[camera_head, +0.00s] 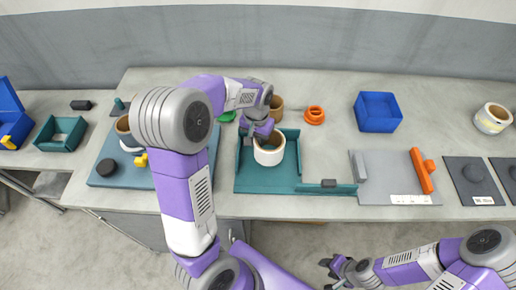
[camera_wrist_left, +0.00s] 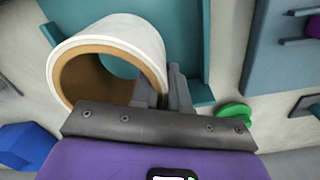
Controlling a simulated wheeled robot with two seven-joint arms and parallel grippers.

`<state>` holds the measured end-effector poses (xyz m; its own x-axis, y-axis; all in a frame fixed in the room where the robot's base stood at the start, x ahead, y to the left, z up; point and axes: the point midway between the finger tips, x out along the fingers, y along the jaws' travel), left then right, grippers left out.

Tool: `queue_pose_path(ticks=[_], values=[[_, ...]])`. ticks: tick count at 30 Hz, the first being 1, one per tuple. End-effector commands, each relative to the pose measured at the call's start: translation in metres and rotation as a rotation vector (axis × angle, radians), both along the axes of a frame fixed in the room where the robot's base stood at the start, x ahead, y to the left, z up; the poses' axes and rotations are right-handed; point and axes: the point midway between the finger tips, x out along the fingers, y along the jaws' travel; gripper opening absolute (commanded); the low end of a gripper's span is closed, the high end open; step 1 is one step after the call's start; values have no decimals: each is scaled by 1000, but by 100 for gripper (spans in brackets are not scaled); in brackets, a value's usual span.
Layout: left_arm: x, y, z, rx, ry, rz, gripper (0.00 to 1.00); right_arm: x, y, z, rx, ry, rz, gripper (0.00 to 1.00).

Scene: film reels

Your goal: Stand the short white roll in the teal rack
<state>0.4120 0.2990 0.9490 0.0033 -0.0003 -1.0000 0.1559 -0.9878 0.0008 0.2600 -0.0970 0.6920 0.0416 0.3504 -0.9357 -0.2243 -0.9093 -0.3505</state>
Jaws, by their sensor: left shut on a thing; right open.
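The short white roll (camera_head: 269,153) has a white outside and a brown core. It is in the left part of the teal rack (camera_head: 325,189), or just above it; I cannot tell whether it touches the floor of the rack. My left gripper (camera_head: 262,134) is shut on the wall of the roll. The left wrist view shows one side of the roll's wall (camera_wrist_left: 120,30) between the fingers (camera_wrist_left: 165,92), with the teal rack (camera_wrist_left: 180,30) beyond. My right gripper (camera_head: 337,268) is open and empty in front of the table, low at the bottom of the head view.
A brown roll (camera_head: 277,105) and an orange ring (camera_head: 314,115) stand behind the rack. A blue box (camera_head: 377,111) is at the back right. A grey mat (camera_head: 388,172) with an orange bar (camera_head: 421,170) lies right of the rack. A blue-grey board (camera_head: 110,168) lies left.

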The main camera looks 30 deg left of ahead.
Motion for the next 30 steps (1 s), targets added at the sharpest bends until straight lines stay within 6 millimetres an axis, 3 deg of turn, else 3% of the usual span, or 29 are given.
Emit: queue_pose_path(ticks=[3, 6, 19, 20, 24, 30], values=[[-1, 0, -25, 0, 6, 1, 0, 0, 0, -8, 0, 0, 0, 43], [-1, 0, -35, -1, 4, 1, 0, 0, 0, -11, 0, -1, 0, 43], [0, 0, -41, 0, 1, 0, 0, 0, 0, -13, 0, -1, 0, 43], [0, 0, -41, 0, 2, 0, 17, 0, 0, -12, 0, -1, 0, 43], [0, 0, -40, 0, 2, 0, 38, 0, 0, -12, 0, -1, 0, 43], [0, 0, -40, 0, 2, 0, 39, 0, 0, -12, 0, -1, 0, 43]])
